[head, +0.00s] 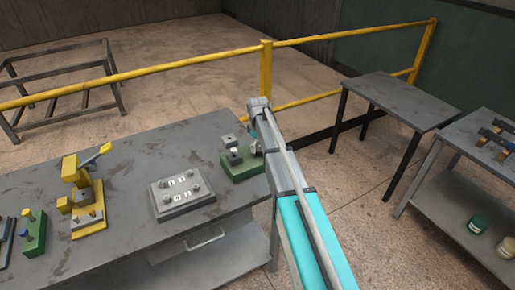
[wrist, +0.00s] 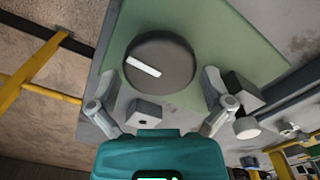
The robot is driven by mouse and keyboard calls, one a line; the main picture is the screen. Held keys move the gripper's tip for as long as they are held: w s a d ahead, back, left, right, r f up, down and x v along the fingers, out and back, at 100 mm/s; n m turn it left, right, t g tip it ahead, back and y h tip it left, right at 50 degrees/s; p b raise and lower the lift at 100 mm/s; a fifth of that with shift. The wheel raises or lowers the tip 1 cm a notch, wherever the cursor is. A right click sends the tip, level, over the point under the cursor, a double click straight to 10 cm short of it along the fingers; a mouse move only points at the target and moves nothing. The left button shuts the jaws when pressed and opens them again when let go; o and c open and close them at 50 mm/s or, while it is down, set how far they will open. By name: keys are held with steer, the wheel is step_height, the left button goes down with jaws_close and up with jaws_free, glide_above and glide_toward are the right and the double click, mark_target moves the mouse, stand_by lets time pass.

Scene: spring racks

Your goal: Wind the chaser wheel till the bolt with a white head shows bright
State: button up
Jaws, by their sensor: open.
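In the wrist view a dark round wheel (wrist: 160,64) with a white bar across its face sits on a green plate (wrist: 228,38). My gripper (wrist: 160,80) is open, with one finger on each side of the wheel. I cannot tell whether the fingers touch it. To the right, a pale-headed bolt (wrist: 246,128) sticks out by a dark block (wrist: 244,90); its head looks dull whitish grey. A small grey block (wrist: 145,112) with a hole lies below the wheel. In the head view the green fixture (head: 241,168) stands at the table's right end, and my arm hides the wheel.
The grey table (head: 120,165) also holds a grey panel (head: 183,200) with knobs, a yellow fixture (head: 84,192) and a green block (head: 33,236). A yellow rail (head: 340,35) runs behind. Another table (head: 405,98) stands right, beyond open floor.

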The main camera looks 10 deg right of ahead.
steer(key=c, duration=0.8)
steer(key=shift+m, duration=0.4)
steer(key=m, duration=1.6)
steer(key=shift+d+m, duration=0.1)
steer(key=shift+m, duration=0.3)
steer(key=m, duration=0.5)
steer(key=shift+s, duration=0.1)
